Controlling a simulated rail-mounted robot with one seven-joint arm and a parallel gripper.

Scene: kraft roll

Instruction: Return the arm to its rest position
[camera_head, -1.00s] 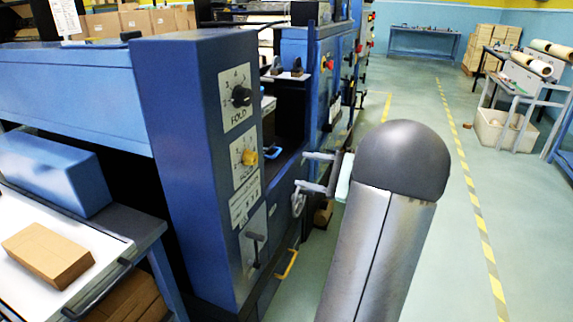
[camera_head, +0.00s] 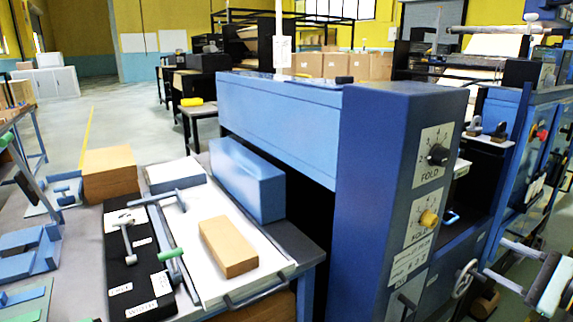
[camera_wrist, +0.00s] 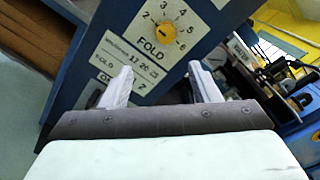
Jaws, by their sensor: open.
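My gripper (camera_head: 500,262) is at the right edge in the head view, to the right of the blue machine column (camera_head: 385,190). Its two pale fingers are apart with nothing between them. In the wrist view the spread fingers of my gripper (camera_wrist: 159,72) point toward the column's panel, which looks tilted there. A yellow knob (camera_wrist: 160,33) on a numbered dial lies beyond them. In the head view a black knob (camera_head: 437,155) sits above the yellow knob (camera_head: 429,218) on the column. Most of my arm is outside the head view.
A handwheel (camera_head: 466,278) is just left of my gripper. More machine units (camera_head: 515,190) stand behind it. At the left, a table holds a brown block (camera_head: 228,247), a blue box (camera_head: 247,180) and a black panel with levers (camera_head: 135,265). Open floor lies far left.

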